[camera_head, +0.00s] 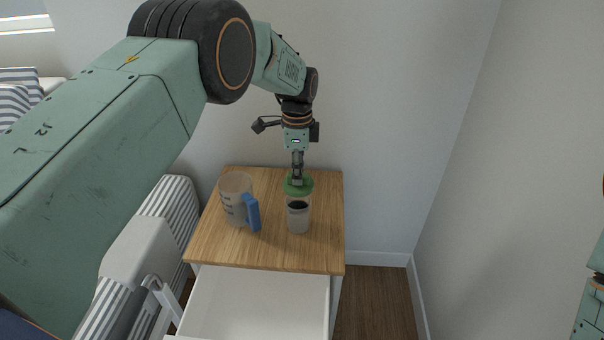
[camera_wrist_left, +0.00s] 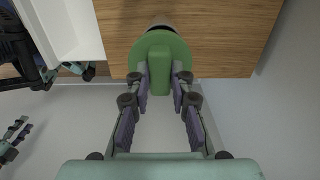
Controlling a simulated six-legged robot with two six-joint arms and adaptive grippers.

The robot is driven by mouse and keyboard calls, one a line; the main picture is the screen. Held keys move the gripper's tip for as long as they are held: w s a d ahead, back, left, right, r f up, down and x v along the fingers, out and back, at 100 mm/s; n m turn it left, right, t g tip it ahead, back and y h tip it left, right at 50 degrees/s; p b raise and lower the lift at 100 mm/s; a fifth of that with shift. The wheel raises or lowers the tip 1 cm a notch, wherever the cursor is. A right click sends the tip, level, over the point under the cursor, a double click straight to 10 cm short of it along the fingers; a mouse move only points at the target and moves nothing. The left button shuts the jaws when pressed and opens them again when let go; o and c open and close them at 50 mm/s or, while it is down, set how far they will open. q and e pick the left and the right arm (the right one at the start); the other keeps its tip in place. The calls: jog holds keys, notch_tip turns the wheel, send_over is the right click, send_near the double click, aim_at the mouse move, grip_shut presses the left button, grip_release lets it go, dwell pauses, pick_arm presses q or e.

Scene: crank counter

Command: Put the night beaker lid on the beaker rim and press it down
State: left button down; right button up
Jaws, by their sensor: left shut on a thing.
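The green round lid (camera_head: 299,185) has a raised bar grip on top. My left gripper (camera_head: 297,174) is shut on that bar; in the left wrist view the fingers (camera_wrist_left: 160,80) close on the bar of the lid (camera_wrist_left: 135,62). The beaker (camera_head: 298,216), clear with a dark band inside, stands upright on the wooden top directly below the lid. The lid is at or just above the rim; I cannot tell whether they touch. In the left wrist view the lid hides most of the beaker. My right gripper (camera_wrist_left: 21,130) shows small at the left edge of that view.
A measuring mug (camera_head: 236,200) with a blue handle stands left of the beaker on the wooden cabinet top (camera_head: 270,254). An open white drawer (camera_head: 258,305) juts out below the front edge. A wall rises behind. The top right of the beaker is clear.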

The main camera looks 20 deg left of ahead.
pick_arm(q)
jog(key=shift+w+a, duration=0.1)
dwell(0.3)
jog(key=shift+p, duration=0.4)
jog(key=shift+f+b, duration=1)
jog(key=shift+f, duration=1.2)
jog(key=shift+f, duration=0.8)
